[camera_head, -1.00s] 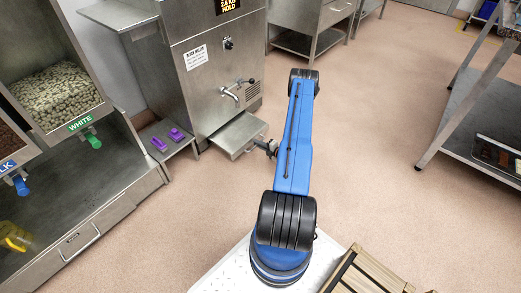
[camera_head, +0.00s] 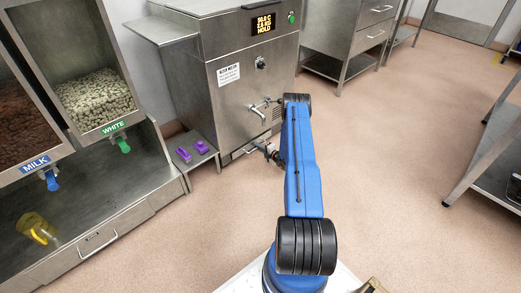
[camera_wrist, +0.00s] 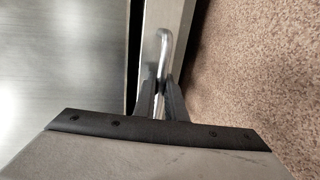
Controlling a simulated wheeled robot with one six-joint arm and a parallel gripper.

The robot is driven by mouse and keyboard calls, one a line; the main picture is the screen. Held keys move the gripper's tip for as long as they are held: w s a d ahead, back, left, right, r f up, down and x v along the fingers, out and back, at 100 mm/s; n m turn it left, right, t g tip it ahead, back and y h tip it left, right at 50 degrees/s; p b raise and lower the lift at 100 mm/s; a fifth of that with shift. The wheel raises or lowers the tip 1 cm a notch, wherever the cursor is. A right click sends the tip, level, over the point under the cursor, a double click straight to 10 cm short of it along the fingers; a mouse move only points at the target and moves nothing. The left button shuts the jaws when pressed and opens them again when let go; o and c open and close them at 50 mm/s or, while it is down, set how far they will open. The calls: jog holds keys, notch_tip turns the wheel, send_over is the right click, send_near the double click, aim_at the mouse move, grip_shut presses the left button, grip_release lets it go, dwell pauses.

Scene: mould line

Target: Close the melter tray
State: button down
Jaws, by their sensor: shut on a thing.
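The steel melter (camera_head: 225,100) stands left of my arm, with a tap on its front. Its tray (camera_head: 232,157) is at the bottom of that front and looks in or nearly in. In the wrist view, a narrow dark gap runs between a broad steel panel and the strip of tray front (camera_wrist: 152,50) that carries the handle. My gripper (camera_head: 270,152) is at the tray front, partly hidden by my blue arm. In the wrist view, my gripper (camera_wrist: 160,98) is shut on the tray handle (camera_wrist: 164,45).
A side shelf with purple moulds (camera_head: 201,147) adjoins the melter at left. The chocolate dispensers (camera_head: 100,100) and a counter holding a yellow jug (camera_head: 36,228) stand further left. Open floor (camera_head: 400,150) lies to the right, before a steel rack (camera_head: 490,150).

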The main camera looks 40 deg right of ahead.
jog(key=shift+w, duration=0.1)
jog(key=c, duration=1.8)
grip_release()
jog(key=shift+w, duration=0.1)
jog(key=shift+r, duration=0.1)
jog(key=v, duration=1.7)
jog(key=shift+s+d, duration=0.15)
jog(key=shift+s, duration=0.2)
